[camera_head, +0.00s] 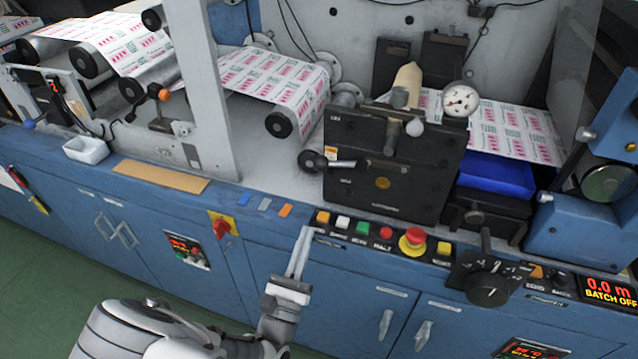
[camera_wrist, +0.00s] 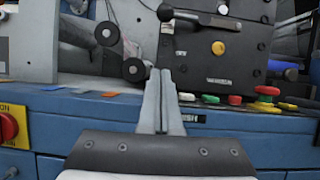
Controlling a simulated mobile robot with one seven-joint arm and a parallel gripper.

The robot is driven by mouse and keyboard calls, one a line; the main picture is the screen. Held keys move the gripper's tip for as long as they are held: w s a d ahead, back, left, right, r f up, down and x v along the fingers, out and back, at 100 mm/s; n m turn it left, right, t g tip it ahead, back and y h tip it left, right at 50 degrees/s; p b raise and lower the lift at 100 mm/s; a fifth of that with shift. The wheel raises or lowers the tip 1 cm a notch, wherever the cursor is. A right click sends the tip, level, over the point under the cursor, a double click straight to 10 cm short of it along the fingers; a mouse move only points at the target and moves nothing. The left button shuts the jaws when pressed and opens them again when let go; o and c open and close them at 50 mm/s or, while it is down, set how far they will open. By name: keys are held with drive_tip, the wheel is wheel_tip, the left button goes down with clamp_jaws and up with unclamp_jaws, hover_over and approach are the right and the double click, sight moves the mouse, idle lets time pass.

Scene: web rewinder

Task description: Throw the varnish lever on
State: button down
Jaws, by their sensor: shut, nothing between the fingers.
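The lever on the black block (camera_head: 345,185) has a black ball knob (camera_head: 312,161) at its left end and a short metal rod running right to its pivot. The rod lies about level. In the wrist view the knob (camera_wrist: 165,13) is near the top, above and slightly right of my fingertips. A plate that seems to read VARNISH (camera_wrist: 218,81) is on the block's face. My gripper (camera_head: 306,232) is shut and empty, its fingers pointing up at the bench's front edge, below the knob and apart from it. My gripper also shows in the wrist view (camera_wrist: 161,72).
A button row with a red mushroom button (camera_head: 412,240) runs along the front edge, right of my fingertips. A black rotary knob (camera_head: 487,289) is farther right. Printed web rollers (camera_head: 279,123) stand behind, left of the block. A pale grey post (camera_head: 207,95) rises at the left.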

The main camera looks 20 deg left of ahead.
sight(338, 166)
drive_tip(key=x, duration=0.9)
drive_tip(key=shift+w+d+r, duration=0.1)
drive_tip(key=shift+w, duration=0.05)
wheel_tip(338, 166, up, 3)
drive_tip(key=shift+r, duration=0.6)
drive_tip(key=shift+r, duration=0.1)
drive_tip(key=shift+r+m+h+p, duration=0.2)
drive_tip(key=shift+m+h+p, duration=0.2)
drive_tip(key=shift+m, duration=0.2)
